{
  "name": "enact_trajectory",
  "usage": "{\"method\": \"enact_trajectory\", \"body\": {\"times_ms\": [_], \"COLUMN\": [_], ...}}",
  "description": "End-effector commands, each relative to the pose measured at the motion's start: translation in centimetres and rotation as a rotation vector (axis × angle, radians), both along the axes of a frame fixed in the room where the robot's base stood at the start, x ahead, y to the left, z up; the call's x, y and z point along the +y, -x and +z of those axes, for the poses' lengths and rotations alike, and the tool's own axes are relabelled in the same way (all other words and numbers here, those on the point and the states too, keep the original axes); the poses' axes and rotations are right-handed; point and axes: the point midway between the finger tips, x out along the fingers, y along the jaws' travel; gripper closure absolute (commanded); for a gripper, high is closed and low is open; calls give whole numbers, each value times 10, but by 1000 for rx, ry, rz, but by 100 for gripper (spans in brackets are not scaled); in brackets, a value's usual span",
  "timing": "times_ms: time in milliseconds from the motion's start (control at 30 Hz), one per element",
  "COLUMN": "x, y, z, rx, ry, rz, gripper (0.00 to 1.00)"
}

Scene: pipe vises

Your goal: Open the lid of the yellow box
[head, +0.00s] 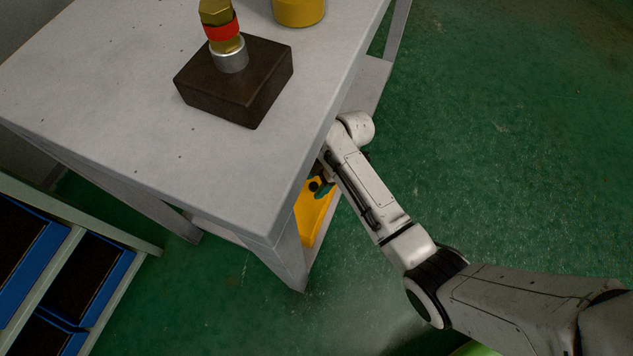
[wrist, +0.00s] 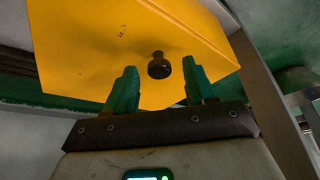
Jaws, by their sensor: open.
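The yellow box (head: 313,212) sits on the lower shelf of the grey table in the head view, mostly hidden by the tabletop and my arm. In the wrist view the yellow box (wrist: 100,45) fills the upper part, with a dark round knob (wrist: 159,66) on its face. My gripper (wrist: 162,85) is open, its two green fingers standing on either side of the knob with gaps between. Whether the fingers reach the box surface I cannot tell. In the head view a green fingertip of my gripper (head: 321,188) shows by the box.
The grey table (head: 120,90) stands over the box; its leg (head: 288,258) is close by. On top are a dark block (head: 235,85) with a brass and red fitting (head: 220,22) and a yellow cylinder (head: 298,10). A rack with blue bins (head: 90,280) stands left. Green floor is clear right.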

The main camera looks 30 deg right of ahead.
Motion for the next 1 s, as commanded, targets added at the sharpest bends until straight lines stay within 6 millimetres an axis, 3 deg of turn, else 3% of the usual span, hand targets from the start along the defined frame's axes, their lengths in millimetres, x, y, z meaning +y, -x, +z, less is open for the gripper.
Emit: {"method": "enact_trajectory", "body": {"times_ms": [267,833,1000], "x": [1,0,0], "y": [0,0,0], "z": [-1,-1,-1], "rx": [-1,0,0], "ry": [0,0,0], "rz": [0,0,0], "gripper": [45,98,100]}}
